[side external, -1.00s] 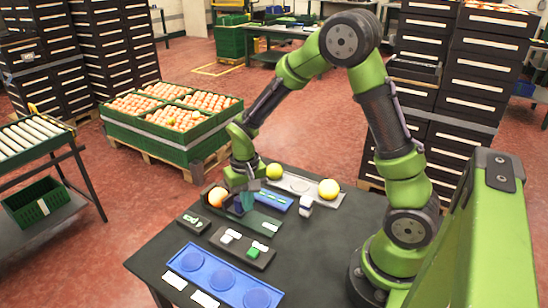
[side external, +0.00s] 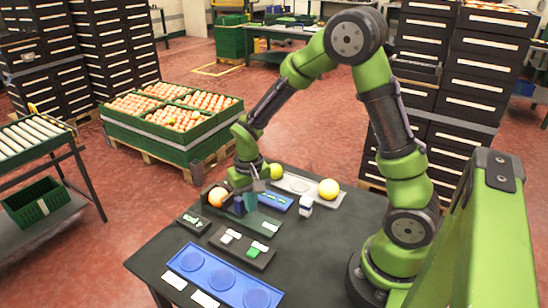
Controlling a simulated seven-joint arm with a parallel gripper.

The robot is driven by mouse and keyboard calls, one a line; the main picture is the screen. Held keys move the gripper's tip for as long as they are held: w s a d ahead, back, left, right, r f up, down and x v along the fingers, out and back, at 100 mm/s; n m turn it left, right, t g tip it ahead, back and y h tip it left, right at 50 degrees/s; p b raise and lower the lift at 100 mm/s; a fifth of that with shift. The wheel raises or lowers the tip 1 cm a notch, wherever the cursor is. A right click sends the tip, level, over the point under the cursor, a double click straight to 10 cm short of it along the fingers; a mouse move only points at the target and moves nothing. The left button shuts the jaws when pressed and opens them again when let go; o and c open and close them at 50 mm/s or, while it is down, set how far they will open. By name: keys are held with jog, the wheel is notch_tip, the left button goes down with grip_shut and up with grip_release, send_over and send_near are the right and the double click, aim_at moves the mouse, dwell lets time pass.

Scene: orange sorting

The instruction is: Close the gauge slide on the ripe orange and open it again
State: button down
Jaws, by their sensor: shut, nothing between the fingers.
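The ripe orange (side external: 217,197) sits at the left end of the gauge, against a dark, brownish holder. The gauge has a dark green base plate (side external: 262,222). Its slide, a dark blue and teal upright block (side external: 250,202), stands just right of the orange; whether they touch is too small to tell. My gripper (side external: 260,187) is shut and empty, just above and behind the slide, apparently clear of it. Part of the gauge behind the slide is hidden.
Two yellow fruits, one on a grey tray (side external: 329,189) and one behind my gripper (side external: 276,171), are at the back. A blue tray with round recesses (side external: 184,262) lies in front. A block tray (side external: 262,262), small dark box (side external: 193,222) and white block (side external: 306,206) are close by. The table's right side is clear.

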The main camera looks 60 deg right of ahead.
jog(key=shift+s, duration=0.5)
notch_tip(320, 180, up, 8)
dwell(0.6)
jog(key=s+a+r+n+t+y, duration=0.1)
jog(key=s+a+r+t, duration=0.1)
jog(key=s+r, duration=0.3)
jog(key=s+a+r+n+t+y, duration=0.1)
jog(key=s+a+r+t, duration=0.2)
jog(key=s+r+t, duration=0.2)
notch_tip(320, 180, up, 3)
jog(key=shift+s+a+f, duration=0.2)
jog(key=shift+s, duration=0.5)
jog(key=c, duration=1.8)
grip_release()
